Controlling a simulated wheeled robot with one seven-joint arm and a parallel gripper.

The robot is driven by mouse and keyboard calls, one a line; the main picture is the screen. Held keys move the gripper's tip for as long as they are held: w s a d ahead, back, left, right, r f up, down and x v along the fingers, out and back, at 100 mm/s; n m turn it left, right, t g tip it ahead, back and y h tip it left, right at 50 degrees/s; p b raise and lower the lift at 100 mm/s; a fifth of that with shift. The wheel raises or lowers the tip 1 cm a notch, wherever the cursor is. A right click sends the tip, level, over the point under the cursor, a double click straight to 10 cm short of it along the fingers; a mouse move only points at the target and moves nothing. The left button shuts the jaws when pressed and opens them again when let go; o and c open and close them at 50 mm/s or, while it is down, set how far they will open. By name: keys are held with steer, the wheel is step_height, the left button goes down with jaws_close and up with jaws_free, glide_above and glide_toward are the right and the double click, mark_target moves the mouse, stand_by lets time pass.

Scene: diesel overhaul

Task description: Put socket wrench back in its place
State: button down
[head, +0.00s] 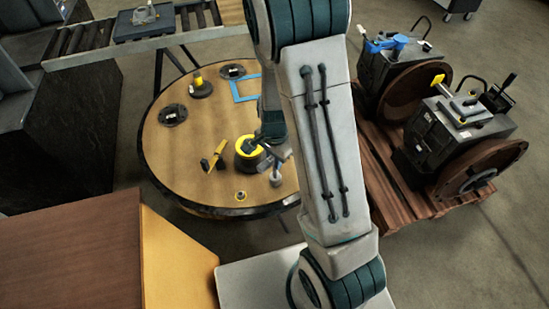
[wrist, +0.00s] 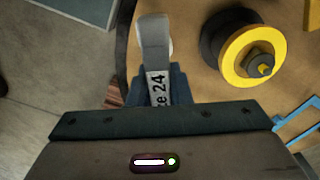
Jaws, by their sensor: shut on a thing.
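The socket wrench (wrist: 154,36) is grey, with a label ending in "ze 24". In the wrist view it sticks out from my gripper (wrist: 160,85), which is shut on it. In the head view my gripper (head: 273,153) is over the near right part of the round wooden table (head: 205,180), and a grey end of the wrench (head: 276,177) shows below it. A blue rectangular outline (head: 236,98) lies on the table farther back, partly behind my arm. It also shows at the right edge of the wrist view (wrist: 290,123). Most of the wrench is hidden in the head view.
A yellow and black round part (head: 245,161) stands just left of my gripper. Yellow pieces (head: 213,158), a dark flange (head: 172,115), another flange (head: 232,71) and a yellow-topped part (head: 200,87) are on the table. A pallet (head: 385,165) with machinery stands right.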

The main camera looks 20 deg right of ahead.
steer(key=shift+f+b, duration=0.8)
steer(key=shift+f, duration=0.3)
steer(key=c, duration=0.7)
jaws_free()
steer(key=shift+r, duration=0.1)
step_height(320, 180, up, 9)
steer(key=p, duration=0.7)
steer(key=shift+p, duration=0.3)
